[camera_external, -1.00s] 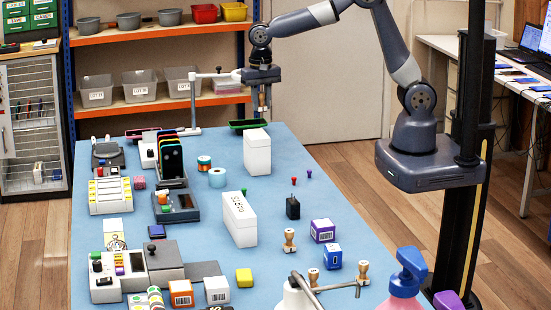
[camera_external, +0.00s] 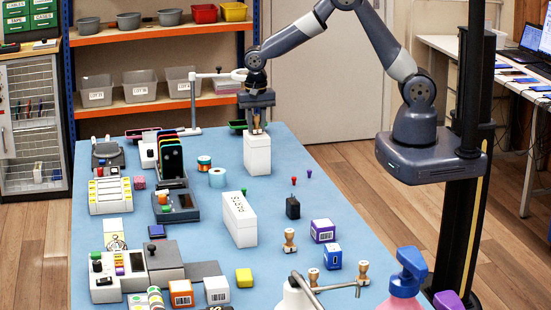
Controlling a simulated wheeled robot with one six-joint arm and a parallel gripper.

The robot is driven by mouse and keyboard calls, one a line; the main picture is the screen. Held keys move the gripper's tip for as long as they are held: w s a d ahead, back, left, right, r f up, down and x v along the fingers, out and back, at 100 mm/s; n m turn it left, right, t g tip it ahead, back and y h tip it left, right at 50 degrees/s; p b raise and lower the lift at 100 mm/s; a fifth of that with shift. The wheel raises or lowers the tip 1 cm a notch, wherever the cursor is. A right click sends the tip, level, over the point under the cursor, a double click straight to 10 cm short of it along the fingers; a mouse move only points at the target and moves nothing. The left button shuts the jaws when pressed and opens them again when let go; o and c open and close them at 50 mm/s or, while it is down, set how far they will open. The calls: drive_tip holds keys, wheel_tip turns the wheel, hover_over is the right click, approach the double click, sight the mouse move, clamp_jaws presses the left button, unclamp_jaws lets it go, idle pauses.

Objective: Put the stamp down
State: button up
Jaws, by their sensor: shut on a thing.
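My gripper (camera_external: 256,117) is shut on a stamp with a wooden handle (camera_external: 257,129) and points down at the far end of the blue table. The stamp is upright, right above the top of a tall white box (camera_external: 257,155). I cannot tell whether its base touches the box. The gripper hides the upper part of the handle. Other wooden stamps stand near the front right: one stamp (camera_external: 289,240) by itself, and two by a metal rod rack, a left one (camera_external: 313,278) and a right one (camera_external: 363,272).
A second white box with dark marks (camera_external: 239,220) stands nearer the camera. Small pegs, a black block (camera_external: 292,208) and purple and blue boxes (camera_external: 323,231) stand to the right. Devices crowd the left.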

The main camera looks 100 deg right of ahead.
drive_tip(key=shift+f, duration=0.1)
drive_tip(key=shift+f, duration=0.15)
drive_tip(key=o, duration=1)
drive_tip(key=shift+c, duration=0.2)
wheel_tip(320, 180, up, 13)
drive_tip(key=shift+f+b, duration=0.2)
drive_tip(key=shift+b, duration=0.45)
drive_tip(key=shift+o, duration=0.4)
